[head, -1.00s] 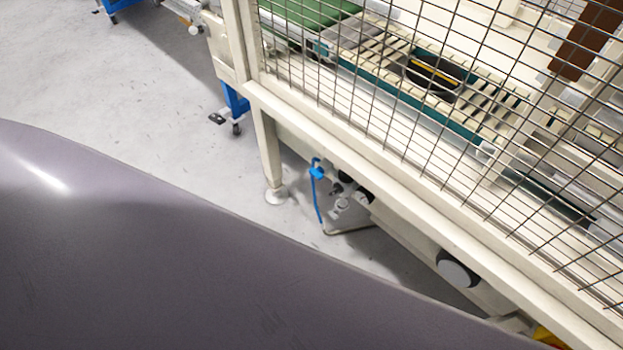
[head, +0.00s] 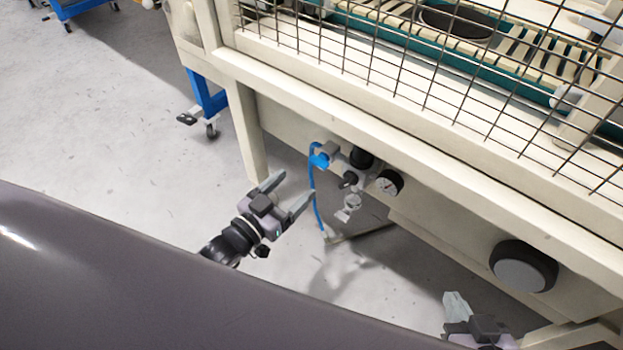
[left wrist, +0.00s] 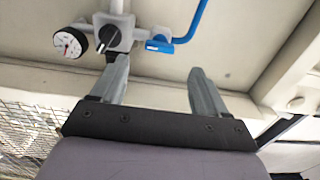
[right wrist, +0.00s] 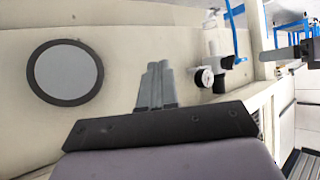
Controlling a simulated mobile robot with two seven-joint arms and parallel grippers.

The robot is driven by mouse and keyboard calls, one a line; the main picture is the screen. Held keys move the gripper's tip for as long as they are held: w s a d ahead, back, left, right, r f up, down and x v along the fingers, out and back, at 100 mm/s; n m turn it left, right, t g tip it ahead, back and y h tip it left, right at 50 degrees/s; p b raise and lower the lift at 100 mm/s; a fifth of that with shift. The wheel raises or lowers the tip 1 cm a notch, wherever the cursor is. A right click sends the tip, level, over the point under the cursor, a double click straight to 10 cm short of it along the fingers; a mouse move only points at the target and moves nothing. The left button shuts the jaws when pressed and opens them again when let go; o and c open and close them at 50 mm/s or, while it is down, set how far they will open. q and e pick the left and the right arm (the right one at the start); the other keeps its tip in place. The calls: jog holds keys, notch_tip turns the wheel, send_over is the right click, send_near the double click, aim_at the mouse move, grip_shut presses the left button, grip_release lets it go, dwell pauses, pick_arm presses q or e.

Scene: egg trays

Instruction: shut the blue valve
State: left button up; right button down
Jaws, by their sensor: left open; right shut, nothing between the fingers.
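The blue valve (head: 320,159) sits on a pipe assembly under the machine's cream frame, with a blue hose (head: 317,200) running down from it. In the left wrist view the valve's blue handle (left wrist: 160,46) lies beyond the fingertips, roughly between them in the picture. My left gripper (head: 290,192) is open and empty, a little left of and below the valve in the head view, apart from it. My right gripper (head: 455,303) is shut and empty, well to the right near the bottom edge; its closed fingers show in the right wrist view (right wrist: 157,72).
A pressure gauge (head: 389,182) and a black knob (head: 361,158) sit right of the valve. A large round black-rimmed part (head: 523,267) is on the lower panel. The frame's leg (head: 246,130) stands left of the valve. Wire mesh (head: 430,70) covers the upper machine.

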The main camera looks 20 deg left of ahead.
aim_at(316, 166)
pick_arm(q)
jog(key=shift+b+x, duration=0.9)
jog(key=shift+x, duration=2.7)
jog(key=c, duration=1.1)
